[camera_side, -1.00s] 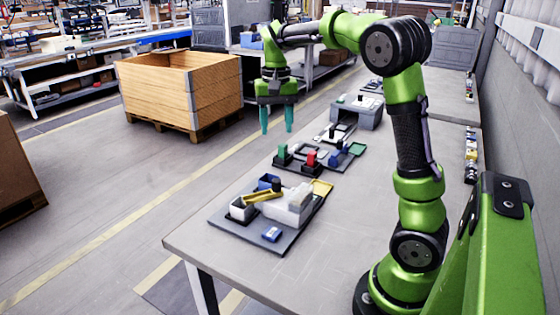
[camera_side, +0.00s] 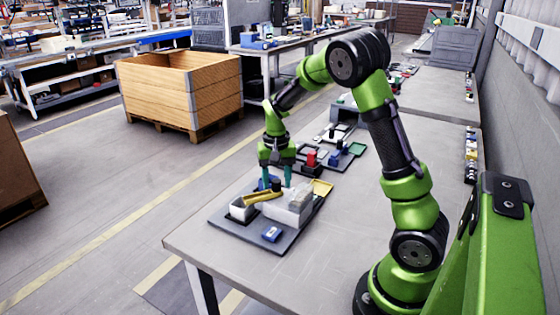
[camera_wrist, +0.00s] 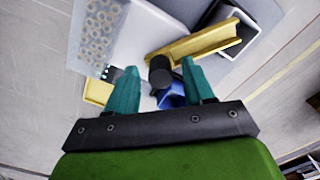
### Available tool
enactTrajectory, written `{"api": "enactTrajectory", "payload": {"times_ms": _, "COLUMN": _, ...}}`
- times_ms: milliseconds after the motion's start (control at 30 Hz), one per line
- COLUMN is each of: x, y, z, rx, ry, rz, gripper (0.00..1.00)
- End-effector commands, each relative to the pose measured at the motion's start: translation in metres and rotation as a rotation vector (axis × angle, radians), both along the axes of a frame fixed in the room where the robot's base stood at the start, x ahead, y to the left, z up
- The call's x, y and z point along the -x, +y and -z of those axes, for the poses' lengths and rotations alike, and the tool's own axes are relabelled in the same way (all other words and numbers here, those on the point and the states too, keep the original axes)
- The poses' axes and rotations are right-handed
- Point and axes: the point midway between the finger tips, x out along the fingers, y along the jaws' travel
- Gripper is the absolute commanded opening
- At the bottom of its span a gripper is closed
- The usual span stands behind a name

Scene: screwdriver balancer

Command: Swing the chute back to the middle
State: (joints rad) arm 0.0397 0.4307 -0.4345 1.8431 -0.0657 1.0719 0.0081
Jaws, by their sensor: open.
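The yellow chute (camera_side: 262,196) slants over the base plate, its lower end above the white bin (camera_side: 241,211) at the front left. In the wrist view the chute (camera_wrist: 208,42) runs up and right to that dark-lined bin (camera_wrist: 245,28). A black knob (camera_wrist: 160,75) stands at the chute's near end. My gripper (camera_side: 275,182) is low over the station, pointing down. In the wrist view its open teal fingers (camera_wrist: 159,66) lie on either side of the knob. I cannot tell whether they touch it. A blue bin (camera_wrist: 172,97) is partly hidden behind the right finger.
A clear box of rings (camera_wrist: 98,35) stands beside the white housing (camera_side: 286,211). A yellow tray (camera_side: 322,188) and a small blue block (camera_side: 271,234) are on the plate. Another station with a red block (camera_side: 312,158) stands behind. The table front is clear.

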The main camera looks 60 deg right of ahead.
Motion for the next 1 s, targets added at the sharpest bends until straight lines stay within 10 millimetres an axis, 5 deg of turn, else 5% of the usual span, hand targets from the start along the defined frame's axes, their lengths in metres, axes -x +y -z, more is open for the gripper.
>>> {"api": "enactTrajectory", "payload": {"times_ms": 300, "x": -0.0001, "y": 0.0001, "z": 0.0027, "rx": 0.0, "ry": 0.0, "rz": 0.0, "gripper": 0.52}}
{"api": "enactTrajectory", "payload": {"times_ms": 667, "x": -0.0001, "y": 0.0, "z": 0.0023, "rx": 0.0, "ry": 0.0, "rz": 0.0, "gripper": 0.0}}
{"api": "enactTrajectory", "payload": {"times_ms": 1000, "x": -0.0001, "y": -0.0001, "z": 0.002, "rx": 0.0, "ry": 0.0, "rz": 0.008, "gripper": 0.0}}
